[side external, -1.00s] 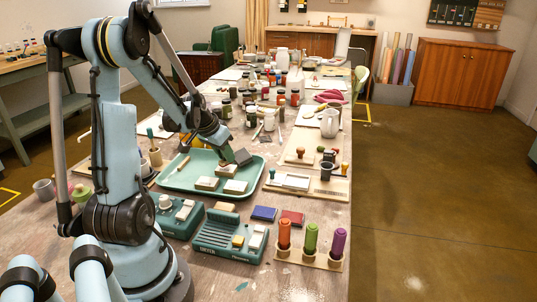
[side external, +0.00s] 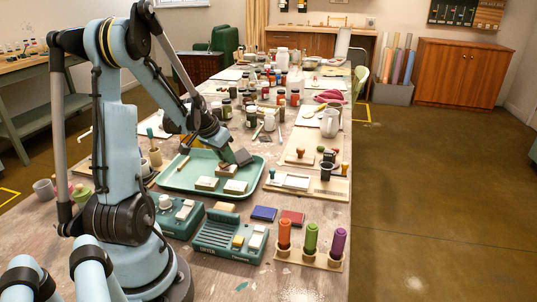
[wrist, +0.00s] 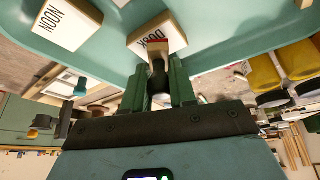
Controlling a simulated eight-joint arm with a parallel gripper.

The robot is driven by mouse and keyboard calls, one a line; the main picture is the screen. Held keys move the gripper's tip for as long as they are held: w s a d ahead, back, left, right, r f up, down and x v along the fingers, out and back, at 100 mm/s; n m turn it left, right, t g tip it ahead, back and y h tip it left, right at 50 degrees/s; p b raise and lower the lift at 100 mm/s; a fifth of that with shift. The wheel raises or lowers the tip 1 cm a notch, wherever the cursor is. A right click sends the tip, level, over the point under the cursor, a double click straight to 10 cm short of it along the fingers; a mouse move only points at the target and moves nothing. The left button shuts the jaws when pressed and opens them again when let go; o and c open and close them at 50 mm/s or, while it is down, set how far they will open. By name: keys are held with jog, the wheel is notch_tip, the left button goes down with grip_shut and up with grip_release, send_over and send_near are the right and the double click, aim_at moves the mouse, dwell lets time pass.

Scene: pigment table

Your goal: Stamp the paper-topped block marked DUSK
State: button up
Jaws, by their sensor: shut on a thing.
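In the wrist view, the paper-topped block marked DUSK (wrist: 146,48) lies in the green tray, close ahead of my gripper. My gripper (wrist: 157,88) is shut on the dark handle of a stamp (wrist: 158,80), whose head is at the DUSK block. I cannot tell whether the stamp touches the paper. A block marked NOON (wrist: 64,24) lies further left. In the side view, my gripper (side external: 238,159) is low over the green tray (side external: 175,181), with the stamp's wooden head (side external: 228,171) beneath it.
Teal holders (side external: 228,235) and red (side external: 292,217) and blue (side external: 264,213) pads stand in front of the tray. Coloured cylinders (side external: 311,239) stand at front right. Wooden boards with stamps (side external: 310,183) lie to the right. Jars (side external: 281,97) crowd the table behind.

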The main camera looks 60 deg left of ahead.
jog(key=shift+f, duration=0.55)
dwell(1.2)
jog(key=shift+r, duration=3.55)
jog(key=w+d+r+m+h, duration=0.1)
jog(key=w+d+r, duration=0.15)
jog(key=d, duration=0.55)
jog(key=w+d+r+m, duration=0.1)
jog(key=w+d+r, duration=0.1)
jog(key=w+d, duration=0.35)
jog(key=s+d+r+m, duration=0.1)
jog(key=d+r, duration=0.1)
jog(key=d, duration=0.7)
jog(key=s+d+r+m+h, duration=0.1)
jog(key=s+d, duration=0.1)
jog(key=d, duration=0.7)
jog(key=shift+s+r+m, duration=0.2)
jog(key=shift+r+m, duration=0.1)
jog(key=shift+r, duration=0.05)
